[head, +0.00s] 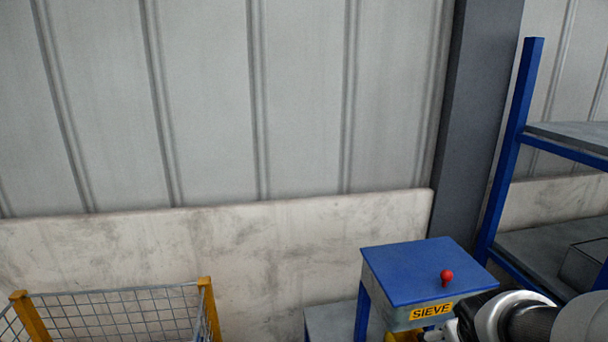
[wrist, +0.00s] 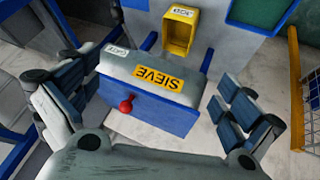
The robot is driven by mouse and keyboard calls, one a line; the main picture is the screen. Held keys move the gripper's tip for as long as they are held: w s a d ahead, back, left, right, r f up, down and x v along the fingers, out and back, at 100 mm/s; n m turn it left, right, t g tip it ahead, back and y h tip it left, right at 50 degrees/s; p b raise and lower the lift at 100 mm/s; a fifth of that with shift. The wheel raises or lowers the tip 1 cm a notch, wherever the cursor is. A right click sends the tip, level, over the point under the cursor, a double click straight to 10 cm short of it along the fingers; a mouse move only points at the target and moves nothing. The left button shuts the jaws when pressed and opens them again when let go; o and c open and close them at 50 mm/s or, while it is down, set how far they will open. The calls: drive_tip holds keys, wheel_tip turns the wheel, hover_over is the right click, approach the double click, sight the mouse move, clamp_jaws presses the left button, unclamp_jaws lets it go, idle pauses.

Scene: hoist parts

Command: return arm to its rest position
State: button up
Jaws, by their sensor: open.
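My gripper (wrist: 152,88) is open in the wrist view, its two blue-padded fingers spread wide with nothing between the pads. Beyond them is the sieve unit (wrist: 150,108), grey and blue with a yellow SIEVE label (wrist: 160,78) and a red knob (wrist: 126,104); it appears upside down in this view. In the head view the sieve unit (head: 412,270) stands at the lower right with its blue top and red knob (head: 447,276). My arm (head: 530,318) reaches in from the lower right corner beside it; the fingers are not clear there.
A yellow bin (wrist: 180,30) sits near the sieve unit in the wrist view. A wire cage with yellow posts (head: 115,312) stands at lower left in the head view. A blue-framed shelf rack (head: 510,150) is at the right, close to my arm. A pale wall is behind.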

drive_tip(key=s+a+r+y, duration=0.2)
drive_tip(key=s+a, duration=0.6)
drive_tip(key=s+a+r+g+y, duration=0.1)
drive_tip(key=s+a+r, duration=0.2)
drive_tip(key=s+a, duration=0.6)
drive_tip(key=shift+r+g+y, duration=0.3)
drive_tip(key=shift+y, duration=0.1)
drive_tip(key=shift+a, duration=0.1)
